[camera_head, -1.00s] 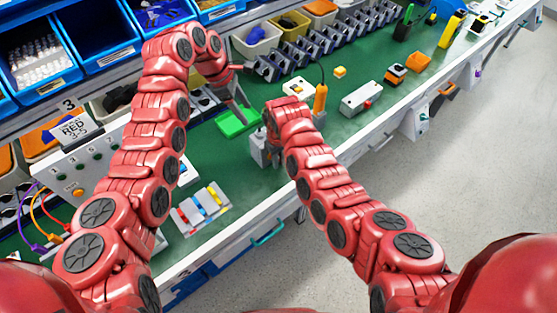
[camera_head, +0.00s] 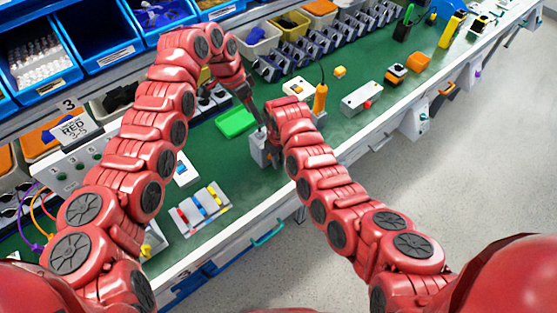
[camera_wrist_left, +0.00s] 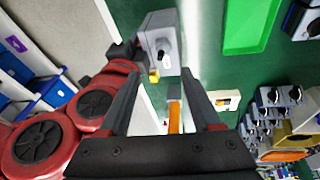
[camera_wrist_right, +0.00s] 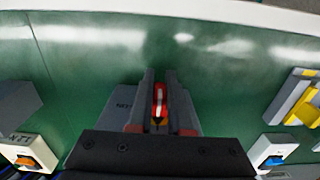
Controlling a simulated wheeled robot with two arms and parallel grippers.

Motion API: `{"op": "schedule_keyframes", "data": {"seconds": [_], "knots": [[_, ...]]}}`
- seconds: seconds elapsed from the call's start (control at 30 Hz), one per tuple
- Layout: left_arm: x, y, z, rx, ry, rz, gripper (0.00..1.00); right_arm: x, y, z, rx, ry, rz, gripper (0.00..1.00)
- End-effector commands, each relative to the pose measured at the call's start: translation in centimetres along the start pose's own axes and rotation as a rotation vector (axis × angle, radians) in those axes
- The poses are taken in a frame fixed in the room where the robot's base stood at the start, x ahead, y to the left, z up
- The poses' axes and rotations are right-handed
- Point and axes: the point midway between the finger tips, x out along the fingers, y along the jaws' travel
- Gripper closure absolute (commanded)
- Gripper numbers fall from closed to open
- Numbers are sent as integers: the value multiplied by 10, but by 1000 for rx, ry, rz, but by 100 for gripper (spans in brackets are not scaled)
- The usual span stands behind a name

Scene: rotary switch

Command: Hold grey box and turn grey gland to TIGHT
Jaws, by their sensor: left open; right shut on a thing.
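The grey box (camera_head: 259,150) stands on the green bench near its front edge. My right gripper (camera_head: 274,153) is shut on it from the right. In the left wrist view the grey box (camera_wrist_left: 152,25) shows its face with a round grey gland (camera_wrist_left: 163,46) bearing a black mark; any lettering is too small to read. My left gripper (camera_head: 260,122) is open just above and behind the box. In its wrist view the open fingers (camera_wrist_left: 160,82) are apart from the gland. In the right wrist view the fingers (camera_wrist_right: 160,78) are close together, with a grey surface (camera_wrist_right: 122,95) beside them.
A green tray (camera_head: 235,122) lies behind the box. An orange-handled tool (camera_head: 320,98) stands to its right. A grey box with a red button (camera_head: 361,100) lies farther right. A holder with coloured parts (camera_head: 203,209) is at the left. The bench front edge is close.

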Motion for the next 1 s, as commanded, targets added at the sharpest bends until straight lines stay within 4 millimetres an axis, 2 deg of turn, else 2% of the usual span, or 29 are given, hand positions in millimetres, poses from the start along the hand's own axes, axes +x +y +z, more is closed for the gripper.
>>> {"op": "schedule_keyframes", "data": {"seconds": [0.1,0.3,0.57,1.0], "knots": [[-4,4,-6,236,-22,-12,35,0,0,0,0,1,0,100],[-6,7,-9,449,-43,-16,35,0,0,0,0,1,0,100],[5,6,-6,478,-46,-15,35,0,0,0,0,1,0,100],[65,-2,10,476,-46,-11,35,0,0,0,0,1,0,100]]}}
